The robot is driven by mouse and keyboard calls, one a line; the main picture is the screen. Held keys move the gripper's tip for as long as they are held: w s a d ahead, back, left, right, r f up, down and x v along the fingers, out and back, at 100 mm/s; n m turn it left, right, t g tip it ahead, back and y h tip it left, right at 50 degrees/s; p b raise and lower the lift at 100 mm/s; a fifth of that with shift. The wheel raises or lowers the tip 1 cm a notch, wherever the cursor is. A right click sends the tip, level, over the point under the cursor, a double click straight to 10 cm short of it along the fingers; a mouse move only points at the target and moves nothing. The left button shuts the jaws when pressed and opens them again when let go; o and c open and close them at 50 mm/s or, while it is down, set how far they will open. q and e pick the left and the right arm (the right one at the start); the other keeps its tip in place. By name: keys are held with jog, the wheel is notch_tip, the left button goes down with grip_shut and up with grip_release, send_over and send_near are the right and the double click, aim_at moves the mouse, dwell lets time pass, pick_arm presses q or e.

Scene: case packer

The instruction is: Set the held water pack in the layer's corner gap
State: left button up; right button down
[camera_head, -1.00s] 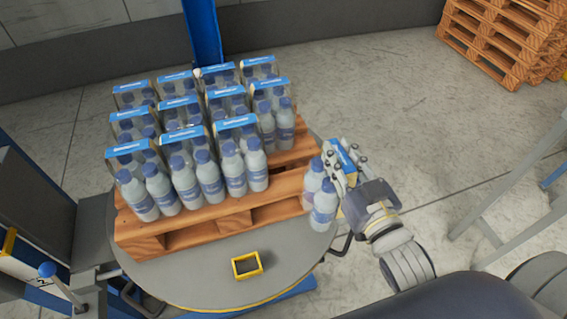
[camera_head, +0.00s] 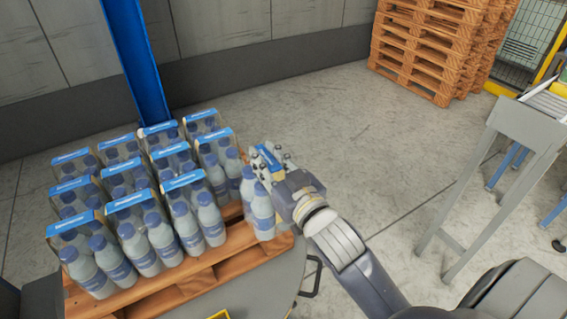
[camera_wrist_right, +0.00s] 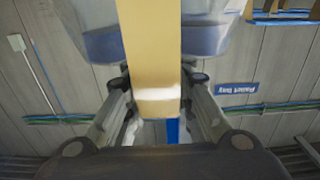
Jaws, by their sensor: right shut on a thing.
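The held water pack (camera_head: 260,209) shows clear bottles with blue caps and a blue top band. My right gripper (camera_head: 271,163) is shut on it, and the pack hangs upright at the right front corner of the layer, by the pallet's edge. In the right wrist view the pack's tan carrier strip (camera_wrist_right: 152,60) runs between the two fingers, with bottles on both sides. The layer of water packs (camera_head: 125,205) stands in rows on the wooden pallet (camera_head: 205,268). Whether the held pack touches the pallet cannot be told. My left gripper is not in view.
The pallet rests on a grey round turntable (camera_head: 262,290) with a yellow-edged piece (camera_head: 218,315) at its front. A blue post (camera_head: 133,60) stands behind the layer. Stacked empty pallets (camera_head: 440,45) and a grey metal stand (camera_head: 505,150) are farther right. The floor between is clear.

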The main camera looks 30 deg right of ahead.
aim_at(254, 194)
jog(key=w+a+f+p, duration=0.2)
jog(key=w+a+f, duration=0.1)
jog(key=w+a, duration=0.2)
jog(key=shift+w+f, duration=0.4)
jog(key=shift+w, duration=0.85)
jog(key=c, duration=1.8)
grip_release()
jog(key=shift+f, duration=0.25)
jog(key=o, duration=0.4)
jog(key=shift+a, duration=0.1)
jog(key=shift+o, duration=0.2)
jog(key=s+b, duration=0.1)
jog(key=s, duration=0.6)
jog(key=s+b, duration=0.1)
jog(key=s, duration=0.2)
jog(key=shift+s+d+f+b, duration=0.1)
jog(key=shift+s+d+b, duration=0.2)
jog(key=shift+s, duration=0.75)
